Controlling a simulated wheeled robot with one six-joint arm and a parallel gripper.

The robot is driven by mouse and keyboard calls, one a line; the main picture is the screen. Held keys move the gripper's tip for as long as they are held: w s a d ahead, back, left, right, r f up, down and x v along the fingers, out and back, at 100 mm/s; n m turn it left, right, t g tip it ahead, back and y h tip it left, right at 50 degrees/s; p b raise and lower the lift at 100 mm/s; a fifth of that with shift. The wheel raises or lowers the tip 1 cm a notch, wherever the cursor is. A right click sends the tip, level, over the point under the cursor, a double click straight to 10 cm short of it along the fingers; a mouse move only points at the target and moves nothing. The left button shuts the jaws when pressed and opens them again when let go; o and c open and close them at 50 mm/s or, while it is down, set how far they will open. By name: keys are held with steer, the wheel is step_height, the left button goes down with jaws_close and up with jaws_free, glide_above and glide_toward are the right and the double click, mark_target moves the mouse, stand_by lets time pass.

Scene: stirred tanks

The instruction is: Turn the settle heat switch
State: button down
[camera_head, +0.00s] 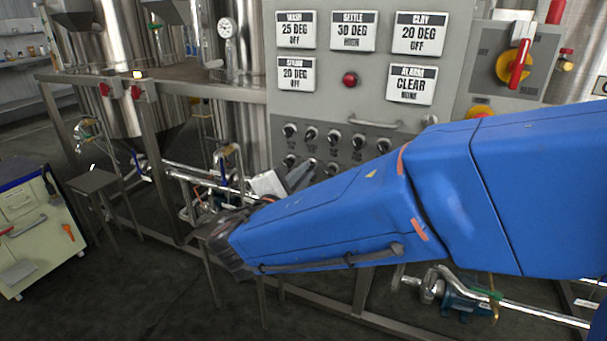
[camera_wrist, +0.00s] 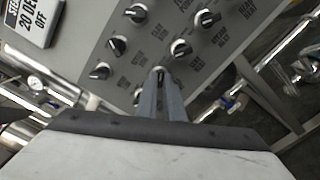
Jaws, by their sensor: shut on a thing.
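The grey control panel (camera_head: 262,95) carries rows of small black knobs with light pointers. In the wrist view, my gripper (camera_wrist: 161,76) reaches the panel with its two long grey fingers close together. The fingertips are shut on one of these switch knobs (camera_wrist: 160,70), most of which they hide. Its label is too blurred to read, so I cannot tell whether it is the settle heat switch. In the head view my blue arm covers part of the lower knobs. The settle display (camera_head: 353,31) reads 30 DEG, with a smaller unclear line below.
Other knobs, such as one up-right (camera_wrist: 180,48) and one at left (camera_wrist: 117,46), sit close around the fingers. A panel handle (camera_head: 375,123), a red button (camera_head: 350,79) and a red-handled isolator (camera_head: 519,64) are nearby. Steel pipes (camera_head: 205,180) and a stool (camera_head: 92,181) stand at left.

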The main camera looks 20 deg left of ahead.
steer(key=shift+f, duration=0.1)
steer(key=c, duration=1.9)
jaws_free()
steer(key=shift+o, duration=0.2)
steer(key=shift+s, duration=0.15)
steer(key=s+a, duration=0.1)
steer(key=s, duration=1.6)
steer(key=shift+a, duration=0.15)
